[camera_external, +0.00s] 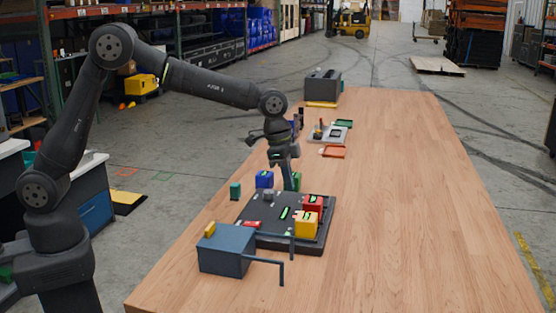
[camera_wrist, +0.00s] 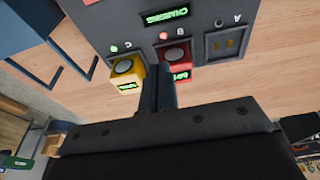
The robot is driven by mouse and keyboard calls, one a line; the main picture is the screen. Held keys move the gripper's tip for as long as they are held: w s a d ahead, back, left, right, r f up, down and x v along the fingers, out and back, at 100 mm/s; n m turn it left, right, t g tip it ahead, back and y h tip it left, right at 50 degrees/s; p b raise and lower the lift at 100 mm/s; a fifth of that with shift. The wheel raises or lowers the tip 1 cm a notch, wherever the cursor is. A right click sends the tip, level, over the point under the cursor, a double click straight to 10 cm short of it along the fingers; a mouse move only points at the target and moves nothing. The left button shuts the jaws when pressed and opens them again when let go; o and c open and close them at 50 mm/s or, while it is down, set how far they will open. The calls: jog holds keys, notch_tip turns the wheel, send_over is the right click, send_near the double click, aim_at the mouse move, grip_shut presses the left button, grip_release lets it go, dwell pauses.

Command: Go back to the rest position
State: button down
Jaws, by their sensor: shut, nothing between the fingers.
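My gripper (camera_external: 287,184) hangs from my bent arm over the far edge of the dark station board (camera_external: 262,212). In the wrist view its fingers (camera_wrist: 158,72) are closed together with nothing between them. In the external view the red block (camera_external: 312,203) and yellow block (camera_external: 306,224) stand on the board's right side. The bay marked A (camera_wrist: 230,42) looks empty. A green "CHARGING" display shows on the board.
A blue-grey box (camera_external: 226,250) with a bent bar stands at the board's near left. A blue block (camera_external: 264,179) and a green block (camera_external: 235,190) stand beyond the board. The table's right side is clear.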

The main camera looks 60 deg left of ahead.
jog(key=w+t+h, duration=0.1)
jog(key=w, duration=0.7)
jog(key=shift+w+f+t, duration=0.2)
jog(key=shift+f+t, duration=0.05)
jog(key=shift+t, duration=0.05)
jog(key=shift+a, duration=0.1)
dwell(1.0)
